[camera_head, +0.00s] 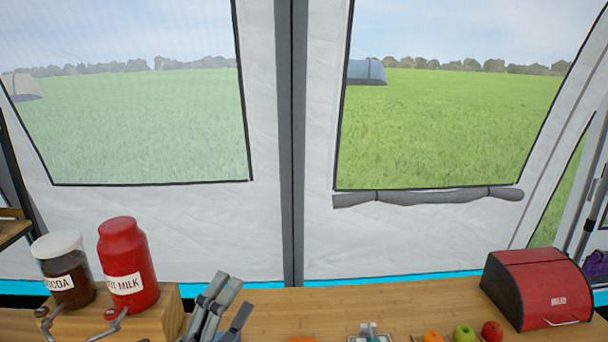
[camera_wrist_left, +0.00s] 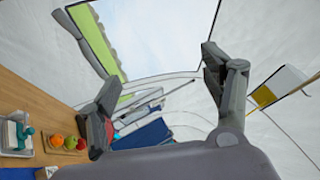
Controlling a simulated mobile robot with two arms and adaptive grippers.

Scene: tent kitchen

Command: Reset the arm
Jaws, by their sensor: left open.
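My left gripper (camera_head: 230,302) shows low in the head view, left of centre, as grey links and fingers above the wooden counter. In the left wrist view the two fingers of my left gripper (camera_wrist_left: 165,85) are spread wide apart. Nothing is between them except the tent wall and window behind. The gripper is open and empty. My right gripper is in neither view.
A cocoa jar (camera_head: 65,270) and a red hot milk jar (camera_head: 126,262) stand on a wooden block (camera_head: 165,310), left of my gripper. A red bread box (camera_head: 537,290) stands right. Fruit, including a green apple (camera_head: 464,335), lies in front. The middle counter (camera_head: 330,302) is clear.

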